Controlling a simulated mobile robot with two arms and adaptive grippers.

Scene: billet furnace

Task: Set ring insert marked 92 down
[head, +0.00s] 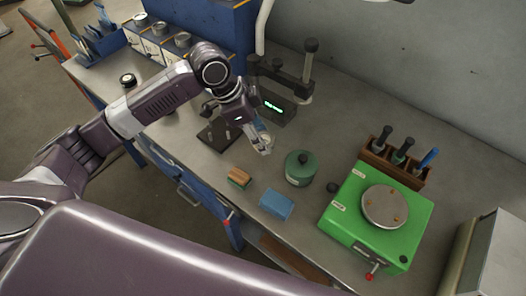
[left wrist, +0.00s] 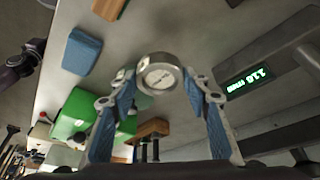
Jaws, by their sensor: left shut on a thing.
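My left gripper (head: 262,145) is over the bench beside the height gauge. In the left wrist view, my left gripper (left wrist: 160,84) is shut on a round metal ring insert (left wrist: 160,74) with a pale face, held between the blue-padded fingertips. Its marking is too small to read. In the head view the fingers mostly hide the insert, and I cannot tell whether it touches anything below. My right gripper is not in view.
The gauge's lit display (head: 273,106) and dark plate (head: 219,132) are close to the gripper. Another ring (head: 128,80) lies left. Some bare bench (head: 335,125) is free.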

